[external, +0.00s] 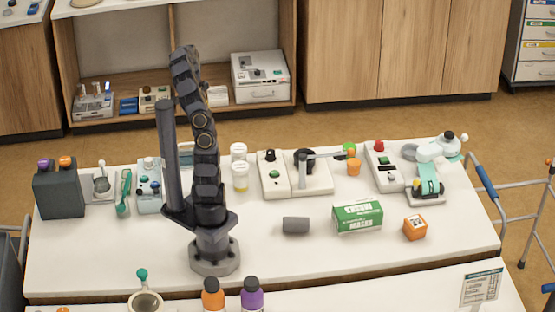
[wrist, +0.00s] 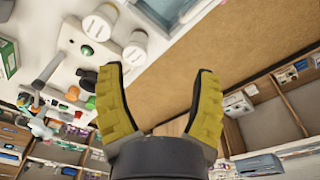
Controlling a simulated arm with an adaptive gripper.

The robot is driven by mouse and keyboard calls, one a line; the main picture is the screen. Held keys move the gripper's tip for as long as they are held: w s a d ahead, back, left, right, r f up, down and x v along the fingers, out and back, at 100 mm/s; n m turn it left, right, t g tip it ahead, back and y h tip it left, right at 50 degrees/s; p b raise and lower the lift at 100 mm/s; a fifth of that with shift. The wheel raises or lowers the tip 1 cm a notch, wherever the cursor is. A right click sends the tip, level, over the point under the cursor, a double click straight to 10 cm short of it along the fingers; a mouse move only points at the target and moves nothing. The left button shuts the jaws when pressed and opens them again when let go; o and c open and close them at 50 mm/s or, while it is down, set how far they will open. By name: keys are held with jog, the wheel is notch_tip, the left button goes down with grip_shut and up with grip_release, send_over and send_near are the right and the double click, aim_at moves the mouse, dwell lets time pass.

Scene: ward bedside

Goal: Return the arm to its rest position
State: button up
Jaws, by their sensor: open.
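My arm (external: 205,155) stands upright on its base near the front left of the white table, its upper links bent back toward the cabinets. My gripper (wrist: 158,71) shows in the wrist view with its two yellow-padded fingers spread apart. Nothing is between the fingers. In the external view the fingers cannot be made out; they seem hidden behind my arm. The wrist view looks over the table's far edge to the brown floor, with nothing touching the fingers.
On the white table (external: 300,262) stand a dark box (external: 60,194), white-lidded cups (external: 240,178), a switch panel (external: 272,176), a grey cylinder (external: 295,225), a green masks box (external: 357,216) and an orange box (external: 415,228). A walker (external: 500,198) stands at right. The table's front middle is clear.

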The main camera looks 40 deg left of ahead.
jog(key=s+d+r+m, duration=0.1)
jog(key=d+r, duration=0.2)
jog(key=d, duration=0.8)
jog(key=s+d+r, duration=0.1)
jog(key=d+r, duration=0.3)
jog(key=d, duration=0.8)
jog(key=s+d+f+n+g, duration=0.1)
jog(key=s+d, duration=0.2)
jog(key=s, duration=0.4)
jog(key=s+d+f+n+g, duration=0.1)
jog(key=s+d+n, duration=0.1)
jog(key=s, duration=0.6)
jog(key=shift+s+d+f+g, duration=0.15)
jog(key=shift+d+f+g, duration=0.25)
jog(key=shift+c, duration=0.3)
